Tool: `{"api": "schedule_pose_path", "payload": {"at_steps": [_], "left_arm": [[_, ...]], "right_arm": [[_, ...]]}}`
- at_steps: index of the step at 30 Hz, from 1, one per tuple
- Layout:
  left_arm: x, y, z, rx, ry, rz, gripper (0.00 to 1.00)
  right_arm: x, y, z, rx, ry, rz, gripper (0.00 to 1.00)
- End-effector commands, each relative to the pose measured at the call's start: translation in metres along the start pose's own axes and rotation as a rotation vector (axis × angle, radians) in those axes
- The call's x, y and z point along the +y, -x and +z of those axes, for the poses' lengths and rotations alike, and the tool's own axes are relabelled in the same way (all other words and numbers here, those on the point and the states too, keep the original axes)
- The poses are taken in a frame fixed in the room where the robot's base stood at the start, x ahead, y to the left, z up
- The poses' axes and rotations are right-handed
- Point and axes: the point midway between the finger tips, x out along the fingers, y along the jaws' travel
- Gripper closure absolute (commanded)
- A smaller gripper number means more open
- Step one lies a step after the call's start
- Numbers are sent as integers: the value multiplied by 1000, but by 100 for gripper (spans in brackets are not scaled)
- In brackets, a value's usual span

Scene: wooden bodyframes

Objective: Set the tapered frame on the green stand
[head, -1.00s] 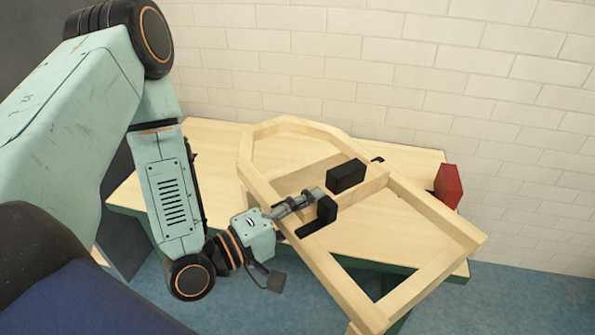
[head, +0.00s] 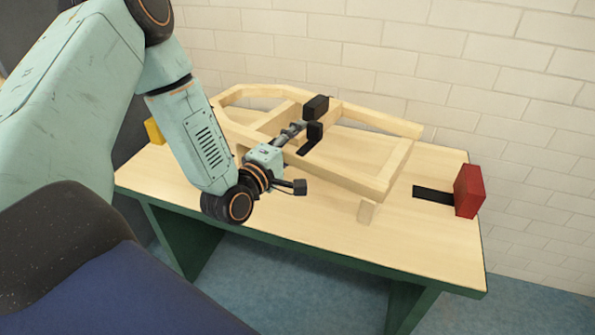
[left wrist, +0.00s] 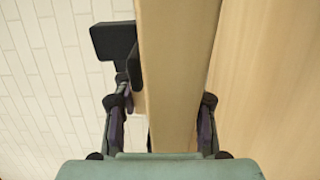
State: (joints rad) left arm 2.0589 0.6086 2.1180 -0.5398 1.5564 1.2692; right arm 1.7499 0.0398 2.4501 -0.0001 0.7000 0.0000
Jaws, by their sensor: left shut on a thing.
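The tapered wooden frame (head: 397,163) lies over the top of the green stand (head: 440,245), its narrowing end at the left and its square end at the right. A short wooden foot (head: 368,212) shows under its near right corner. Whether it touches the top, I cannot tell. My left gripper (head: 293,133) is shut on the frame's near long beam. In the left wrist view, a beam (left wrist: 178,70) runs between the two fingers (left wrist: 160,110). My right gripper is not in view.
A red block (head: 469,191) with a black plate stands at the right end of the top, a yellow block (head: 154,131) at the left. Black blocks (head: 315,107) show beside the gripper. A white brick wall (head: 400,55) is behind. The top's front strip is clear.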

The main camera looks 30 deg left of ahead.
Motion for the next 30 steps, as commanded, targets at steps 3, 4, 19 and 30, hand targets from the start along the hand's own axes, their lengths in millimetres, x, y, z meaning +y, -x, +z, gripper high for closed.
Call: {"api": "schedule_pose_path", "payload": {"at_steps": [3, 4, 19, 30], "left_arm": [[6, -20, -33, 102, -4, 26, 100], [6, -23, -40, 124, -5, 26, 100], [-19, -40, -78, 248, -10, 21, 100], [-52, -40, -78, 247, -9, 25, 100]], "right_arm": [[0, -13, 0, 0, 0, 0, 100], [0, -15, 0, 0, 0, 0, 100], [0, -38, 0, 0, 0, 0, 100], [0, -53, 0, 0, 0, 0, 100]]}}
